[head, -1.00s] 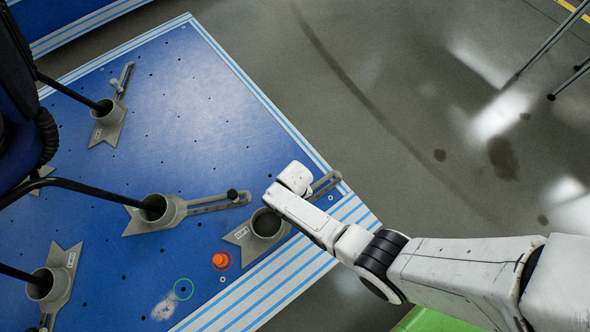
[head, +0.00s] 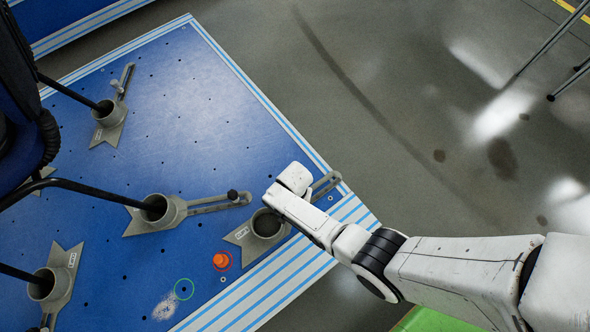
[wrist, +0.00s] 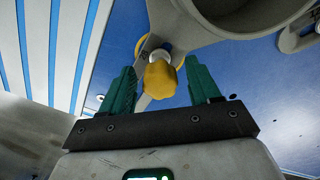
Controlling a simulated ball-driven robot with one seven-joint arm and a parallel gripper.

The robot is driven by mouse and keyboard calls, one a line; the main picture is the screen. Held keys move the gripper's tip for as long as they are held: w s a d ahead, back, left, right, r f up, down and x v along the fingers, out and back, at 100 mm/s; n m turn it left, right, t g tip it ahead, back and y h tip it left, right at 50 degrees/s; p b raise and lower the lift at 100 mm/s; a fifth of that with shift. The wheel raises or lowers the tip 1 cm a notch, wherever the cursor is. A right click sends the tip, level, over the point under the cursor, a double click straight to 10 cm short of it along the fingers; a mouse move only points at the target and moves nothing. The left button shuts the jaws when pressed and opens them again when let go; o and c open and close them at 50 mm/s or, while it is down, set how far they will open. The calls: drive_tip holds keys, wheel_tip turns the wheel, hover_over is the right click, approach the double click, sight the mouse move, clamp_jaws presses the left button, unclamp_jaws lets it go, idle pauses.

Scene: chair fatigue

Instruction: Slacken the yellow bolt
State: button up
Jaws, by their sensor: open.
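The yellow bolt (wrist: 160,78) shows in the wrist view, under the rim of a grey cup-shaped holder (wrist: 225,14). My gripper (wrist: 163,84) has two green fingers, open, one on each side of the bolt. I see a gap on both sides, and cannot tell how far the bolt reaches in between the fingers. In the head view the grey holder (head: 240,236) stands near the platform's corner, with my arm over part of it. The bolt and my fingers are hidden there by the arm.
An orange knob (head: 220,260) in a red ring sits on the blue platform (head: 190,90), close to the holder. Another grey holder (head: 172,212) with a slotted arm and black chair legs stand to the left.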

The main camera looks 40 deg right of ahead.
idle(0.3)
drive_tip(key=m, duration=0.4)
drive_tip(key=c, duration=1)
drive_tip(key=n, duration=0.3)
drive_tip(key=shift+n, duration=0.4)
drive_tip(key=shift+c, duration=0.2)
drive_tip(key=n, duration=0.4)
